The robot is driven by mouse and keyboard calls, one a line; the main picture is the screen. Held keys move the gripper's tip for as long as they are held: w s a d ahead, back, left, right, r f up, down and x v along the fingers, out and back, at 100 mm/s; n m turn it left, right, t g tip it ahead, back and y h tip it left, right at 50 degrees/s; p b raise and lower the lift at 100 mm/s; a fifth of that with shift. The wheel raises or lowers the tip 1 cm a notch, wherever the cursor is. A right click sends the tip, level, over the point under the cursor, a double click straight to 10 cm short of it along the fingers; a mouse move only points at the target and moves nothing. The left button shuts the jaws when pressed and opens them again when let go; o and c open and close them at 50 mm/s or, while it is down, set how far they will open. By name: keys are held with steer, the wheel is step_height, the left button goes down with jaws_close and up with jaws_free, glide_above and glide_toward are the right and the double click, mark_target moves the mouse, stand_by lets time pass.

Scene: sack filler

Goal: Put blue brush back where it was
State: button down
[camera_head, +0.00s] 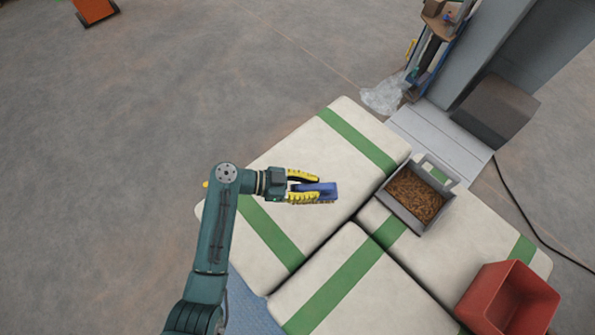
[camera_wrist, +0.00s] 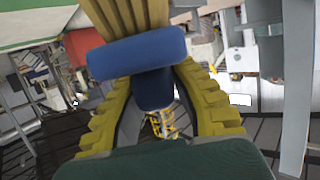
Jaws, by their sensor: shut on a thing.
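The blue brush (camera_head: 318,189) is held in my gripper (camera_head: 303,187) above the pale sacks with green stripes. Its blue back faces up in the head view, and tan bristles show along its lower edge. My gripper has yellow fingers and is shut on the brush. In the wrist view the brush (camera_wrist: 137,52) crosses between the two ribbed yellow fingers (camera_wrist: 152,100), with its tan bristles at the top of the picture. The pictures do not show clearly whether the brush touches the sack below.
A grey metal tray (camera_head: 404,211) of brown grain sits on the sacks to the right. A red bin (camera_head: 507,299) stands at the lower right. A grey machine (camera_head: 495,107) with a crumpled clear bag (camera_head: 384,96) is at the upper right. The sack top (camera_head: 325,150) behind the brush is bare.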

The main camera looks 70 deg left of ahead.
steer(key=s+a+r+n+y, duration=0.2)
steer(key=s+a+n+y, duration=0.15)
steer(key=s+a, duration=0.65)
steer(key=shift+y, duration=0.55)
steer(key=f+b, duration=0.1)
steer(key=f, duration=0.2)
steer(key=f+b, duration=0.2)
steer(key=f, duration=0.2)
steer(key=f+b, duration=0.2)
steer(key=f, duration=0.1)
steer(key=shift+s+a+f, duration=0.1)
steer(key=shift+a+f, duration=0.25)
steer(key=shift+r, duration=0.15)
steer(key=c, duration=1)
jaws_free()
steer(key=shift+c, duration=0.2)
steer(key=p+v, duration=0.4)
steer(key=v, duration=0.8)
